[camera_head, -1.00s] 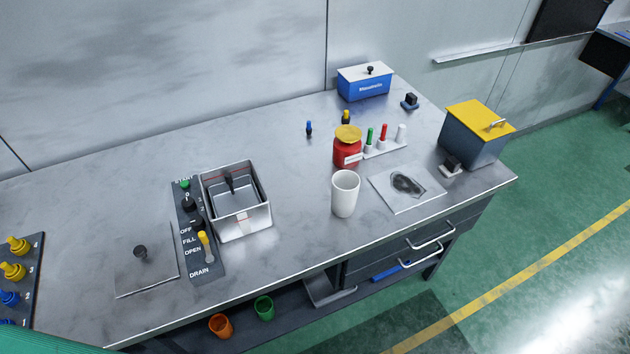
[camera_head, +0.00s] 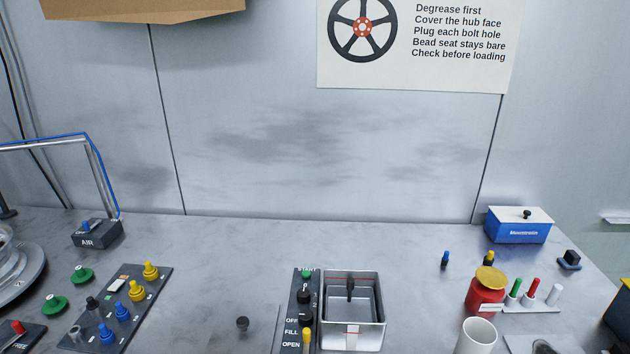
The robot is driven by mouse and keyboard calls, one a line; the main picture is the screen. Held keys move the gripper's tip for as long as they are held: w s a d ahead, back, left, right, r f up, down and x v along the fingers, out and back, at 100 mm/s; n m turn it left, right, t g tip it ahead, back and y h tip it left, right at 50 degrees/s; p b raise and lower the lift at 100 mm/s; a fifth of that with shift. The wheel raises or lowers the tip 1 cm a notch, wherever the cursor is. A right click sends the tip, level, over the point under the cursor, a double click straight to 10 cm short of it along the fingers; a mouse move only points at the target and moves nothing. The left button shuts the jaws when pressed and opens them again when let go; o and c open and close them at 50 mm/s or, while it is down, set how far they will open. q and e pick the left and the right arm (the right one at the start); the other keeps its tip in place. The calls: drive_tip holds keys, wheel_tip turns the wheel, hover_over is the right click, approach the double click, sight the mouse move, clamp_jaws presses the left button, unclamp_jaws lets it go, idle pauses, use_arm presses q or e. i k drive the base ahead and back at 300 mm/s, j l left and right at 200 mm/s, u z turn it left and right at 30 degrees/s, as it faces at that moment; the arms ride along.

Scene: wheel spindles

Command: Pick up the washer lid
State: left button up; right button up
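The washer lid (camera_head: 258,340) is a flat grey metal plate with a dark round knob (camera_head: 242,323). It lies on the bench at the bottom of the view, left of the washer's black control panel (camera_head: 301,315). Its grey blends into the bench top, and its near part is cut off by the frame edge. The open washer basin (camera_head: 376,343), a square metal tub with a dark fitting inside, stands right of the panel. Neither of my grippers is in view.
A board with yellow, blue and black plugs (camera_head: 160,284) lies left of the lid. A white cup (camera_head: 477,338), a red jar (camera_head: 485,292) and a marker rack stand right of the basin. The bench behind the lid is clear.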

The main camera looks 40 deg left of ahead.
sight(240, 328)
drive_tip(key=j+u, duration=0.1)
drive_tip(key=u, duration=1.45)
